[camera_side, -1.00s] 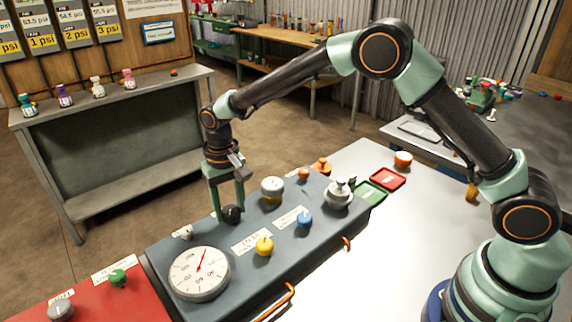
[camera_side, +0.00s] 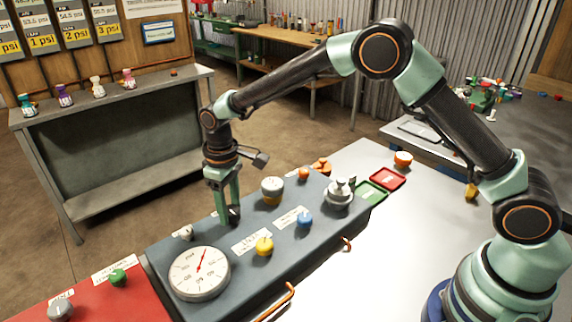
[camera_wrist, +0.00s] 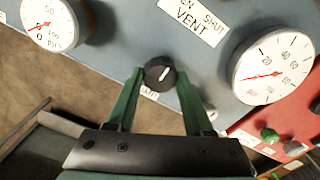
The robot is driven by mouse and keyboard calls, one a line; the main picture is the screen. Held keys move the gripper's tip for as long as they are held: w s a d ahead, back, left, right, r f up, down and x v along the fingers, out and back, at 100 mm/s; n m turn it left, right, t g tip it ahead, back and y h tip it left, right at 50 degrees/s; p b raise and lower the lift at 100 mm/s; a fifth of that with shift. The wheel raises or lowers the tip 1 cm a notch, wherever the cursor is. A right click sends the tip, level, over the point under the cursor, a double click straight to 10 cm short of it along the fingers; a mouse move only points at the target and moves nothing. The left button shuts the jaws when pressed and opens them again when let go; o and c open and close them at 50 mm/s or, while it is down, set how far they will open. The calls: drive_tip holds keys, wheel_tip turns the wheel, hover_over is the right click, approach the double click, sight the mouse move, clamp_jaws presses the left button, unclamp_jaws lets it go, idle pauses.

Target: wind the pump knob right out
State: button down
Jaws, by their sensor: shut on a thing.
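The pump knob (camera_wrist: 160,73) is a round black knob with a white pointer line, on the blue-grey panel (camera_side: 330,235). In the wrist view it sits between the two green fingers of my gripper (camera_wrist: 160,76), which is shut on it. A white label below the knob is partly hidden. In the side view my gripper (camera_side: 229,216) points down at the panel's far edge, and its fingers hide most of the knob. The large white dial gauge (camera_side: 200,273) with a red needle stands nearer the camera; it also shows in the wrist view (camera_wrist: 272,77).
A yellow knob (camera_side: 264,246), a blue knob (camera_side: 305,219) and a smaller gauge (camera_side: 272,187) stand on the same panel. A small white knob (camera_side: 186,232) is close to my gripper. A red panel (camera_side: 90,300) with a green knob (camera_side: 118,277) adjoins at left.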

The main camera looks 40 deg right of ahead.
sight(230, 209)
drive_tip(key=shift+r, duration=0.1)
idle(0.3)
drive_tip(key=shift+c, duration=1.4)
unclamp_jaws()
wheel_tip(230, 209, up, 12)
drive_tip(key=shift+r, duration=0.1)
